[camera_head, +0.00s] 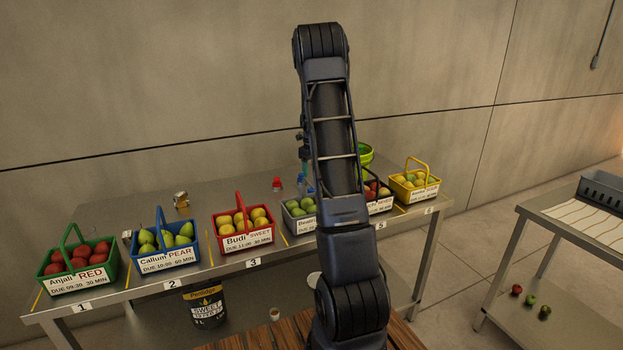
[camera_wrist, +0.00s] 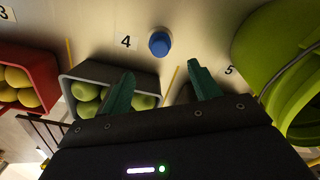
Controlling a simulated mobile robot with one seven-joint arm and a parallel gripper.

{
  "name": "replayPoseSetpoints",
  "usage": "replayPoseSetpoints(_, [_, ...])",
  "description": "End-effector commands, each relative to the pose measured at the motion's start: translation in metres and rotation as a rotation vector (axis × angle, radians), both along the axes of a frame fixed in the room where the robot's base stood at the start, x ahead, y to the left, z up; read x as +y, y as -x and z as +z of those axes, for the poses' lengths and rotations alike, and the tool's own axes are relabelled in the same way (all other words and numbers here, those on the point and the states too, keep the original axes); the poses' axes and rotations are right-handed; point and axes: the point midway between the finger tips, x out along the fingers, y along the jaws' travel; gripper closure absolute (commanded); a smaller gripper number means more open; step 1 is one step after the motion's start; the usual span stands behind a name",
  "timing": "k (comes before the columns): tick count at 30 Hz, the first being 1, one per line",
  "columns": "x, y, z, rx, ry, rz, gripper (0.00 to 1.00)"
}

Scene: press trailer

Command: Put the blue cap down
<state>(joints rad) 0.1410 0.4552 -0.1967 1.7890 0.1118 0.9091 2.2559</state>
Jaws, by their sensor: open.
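The blue cap (camera_wrist: 159,42) sits on the metal table in the wrist view, just right of the number 4 label (camera_wrist: 126,42). My gripper (camera_wrist: 161,68) has its two green fingers spread apart with nothing between them. The cap lies beyond the fingertips, about midway across the gap, and looks apart from both. Its height against the fingers is hard to judge.
A dark grey basket of green fruit (camera_wrist: 66,84) and a red basket (camera_wrist: 50,62) stand close by. A lime-green bucket (camera_wrist: 250,45) is at the right. Baskets line the table (camera_head: 140,288) in the head view. A red object (camera_head: 277,184) and brass object (camera_head: 181,199) stand behind them.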

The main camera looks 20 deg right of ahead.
Motion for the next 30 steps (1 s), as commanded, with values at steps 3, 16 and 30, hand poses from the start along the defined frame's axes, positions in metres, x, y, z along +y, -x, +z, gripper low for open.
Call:
replayPoseSetpoints(3, [0.000, 0.001, 0.008, 0.000, 0.000, 0.003, 0.38])
replayPoseSetpoints(16, [0.053, 0.065, 0.095, -0.084, 0.005, 0.479, 0.38])
replayPoseSetpoints(30, [0.123, 0.187, 0.177, -0.188, 0.097, 1.227, 0.38])
